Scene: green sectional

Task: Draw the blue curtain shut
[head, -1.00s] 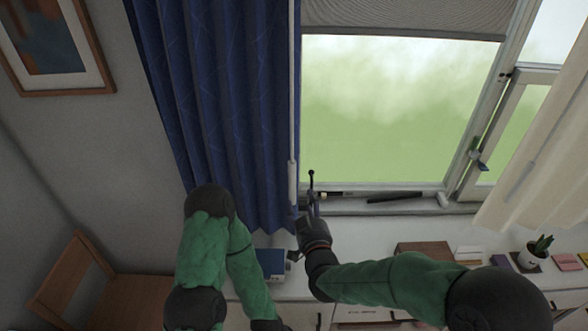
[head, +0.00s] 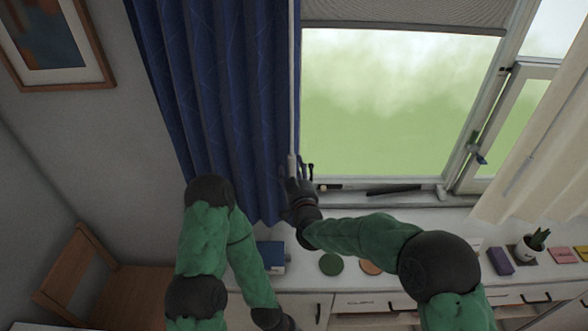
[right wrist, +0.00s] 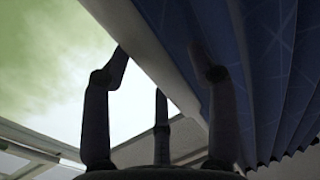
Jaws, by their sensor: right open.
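The blue curtain (head: 215,100) hangs bunched in folds at the left of the window. A thin white rod (head: 292,80) with a thicker lower end hangs along its right edge. My right gripper (head: 305,166) is at that lower end, by the curtain's edge. In the right wrist view my right gripper (right wrist: 160,68) is open. A pale strip (right wrist: 150,45) runs between its fingers, and the blue curtain (right wrist: 265,70) lies behind the right finger. I cannot tell whether the fingers touch either. My left arm is low in front of the curtain; its gripper is not visible.
The window (head: 400,105) is uncovered below a grey blind (head: 405,12). A cream curtain (head: 545,155) hangs at the right. Below, the white cabinet top holds a blue box (head: 270,256), a green disc (head: 331,264), a purple block (head: 500,261) and a potted plant (head: 533,243). A wooden chair (head: 75,270) stands left.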

